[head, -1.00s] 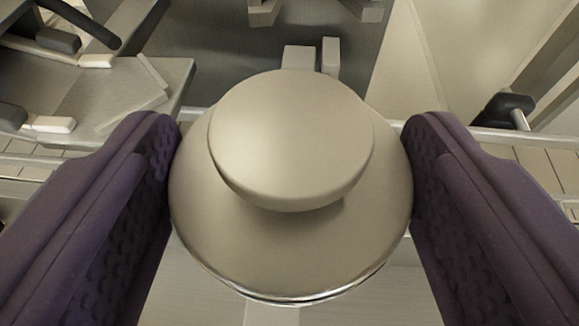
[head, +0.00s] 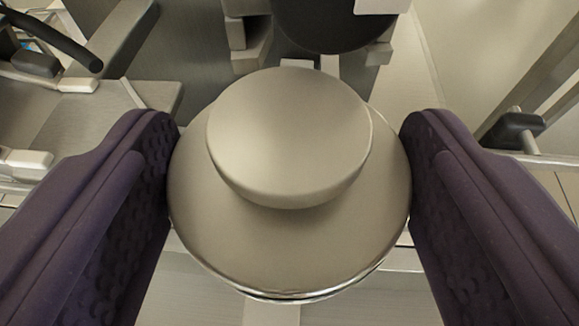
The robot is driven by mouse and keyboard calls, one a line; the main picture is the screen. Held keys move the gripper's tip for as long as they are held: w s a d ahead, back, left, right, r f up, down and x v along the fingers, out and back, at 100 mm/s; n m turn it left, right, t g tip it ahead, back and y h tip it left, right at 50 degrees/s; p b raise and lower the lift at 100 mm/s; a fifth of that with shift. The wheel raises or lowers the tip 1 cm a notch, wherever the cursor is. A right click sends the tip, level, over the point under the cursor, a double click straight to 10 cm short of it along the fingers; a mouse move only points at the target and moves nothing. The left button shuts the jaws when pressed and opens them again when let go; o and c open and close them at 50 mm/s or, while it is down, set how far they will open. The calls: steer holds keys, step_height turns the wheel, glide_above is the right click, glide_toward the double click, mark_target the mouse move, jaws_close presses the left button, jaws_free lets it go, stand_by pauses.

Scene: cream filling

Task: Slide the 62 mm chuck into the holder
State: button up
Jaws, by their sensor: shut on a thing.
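The chuck (head: 290,235) is a round, satin metal piece with a raised disc-shaped knob on top, in the middle of the head view. My gripper (head: 290,190) is shut on it, with one purple padded finger against its left side and the other against its right side. The chuck hides most of what lies directly beneath it. Beyond it, at the top of the view, grey metal brackets (head: 247,40) flank a dark round part (head: 335,22); I cannot tell for certain whether these are the holder. The chuck appears apart from them.
A grey metal fixture with a black handle (head: 50,38) stands at the upper left. A rail with a black fitting (head: 513,130) is at the right. A pale smooth panel (head: 480,45) fills the upper right.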

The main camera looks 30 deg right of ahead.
mark_target(299, 77)
steer(key=shift+w, duration=0.1)
stand_by(0.3)
steer(key=shift+w+d, duration=0.45)
steer(key=shift+w, duration=0.25)
steer(key=shift+w+d+b, duration=0.15)
steer(key=shift+b, duration=0.15)
steer(key=shift+w+d, duration=0.3)
steer(key=shift+w, duration=0.15)
steer(key=shift+w+r, duration=0.1)
steer(key=shift+w+d+b, duration=0.25)
steer(key=shift+w+b, duration=0.1)
steer(key=shift+w, duration=0.25)
stand_by(0.4)
steer(key=shift+w+d, duration=0.15)
steer(key=shift+w, duration=0.05)
steer(key=shift+w+d, duration=0.2)
steer(key=shift+w, duration=0.1)
